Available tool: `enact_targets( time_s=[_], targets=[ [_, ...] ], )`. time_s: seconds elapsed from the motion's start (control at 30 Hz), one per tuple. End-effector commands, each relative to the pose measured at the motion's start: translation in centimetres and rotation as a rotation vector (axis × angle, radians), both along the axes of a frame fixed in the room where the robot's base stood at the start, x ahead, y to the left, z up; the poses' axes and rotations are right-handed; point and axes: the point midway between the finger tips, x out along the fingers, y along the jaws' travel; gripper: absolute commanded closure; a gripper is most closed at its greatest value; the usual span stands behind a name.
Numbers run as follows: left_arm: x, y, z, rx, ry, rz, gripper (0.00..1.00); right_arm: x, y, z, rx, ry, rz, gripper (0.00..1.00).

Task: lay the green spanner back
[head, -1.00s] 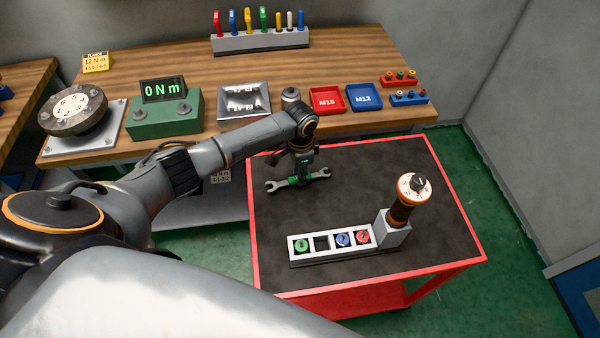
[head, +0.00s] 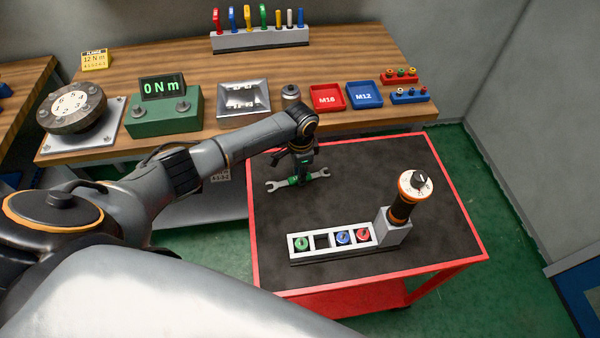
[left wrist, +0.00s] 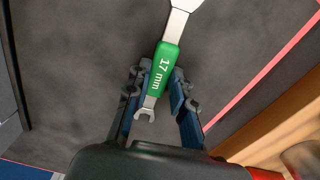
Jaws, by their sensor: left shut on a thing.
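The green spanner (head: 277,185) has steel open ends and a green grip. In the left wrist view the spanner (left wrist: 166,68) shows "17 mm" on its grip. My left gripper (head: 300,178) is shut on the green grip, pointing down over the far left part of the black cart top. In the left wrist view the fingers of my left gripper (left wrist: 158,85) stand on both sides of the grip. I cannot tell whether the spanner touches the cart top. My right gripper is not in view.
The red-edged cart (head: 350,180) carries a socket holder (head: 332,255) with green, blue and red sockets and one empty slot. An orange-and-black dial tool (head: 403,205) stands upright at its right end. A bench (head: 330,55) with trays and a tool rack stands behind. The cart's middle is clear.

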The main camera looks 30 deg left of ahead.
Motion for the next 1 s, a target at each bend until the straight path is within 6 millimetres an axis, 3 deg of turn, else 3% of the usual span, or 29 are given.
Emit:
enact_targets(
  time_s=[0.9,0.93,1.0],
  targets=[
    [-0.07,0.05,-0.20,0.001,0.001,0.001,1.00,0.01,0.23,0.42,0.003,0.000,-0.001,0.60],
    [-0.07,0.04,-0.21,0.001,0.001,0.001,0.75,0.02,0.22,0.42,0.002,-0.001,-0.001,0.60],
    [-0.08,0.04,-0.21,0.001,0.002,0.001,0.61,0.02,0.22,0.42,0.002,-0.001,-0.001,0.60]
  ],
)
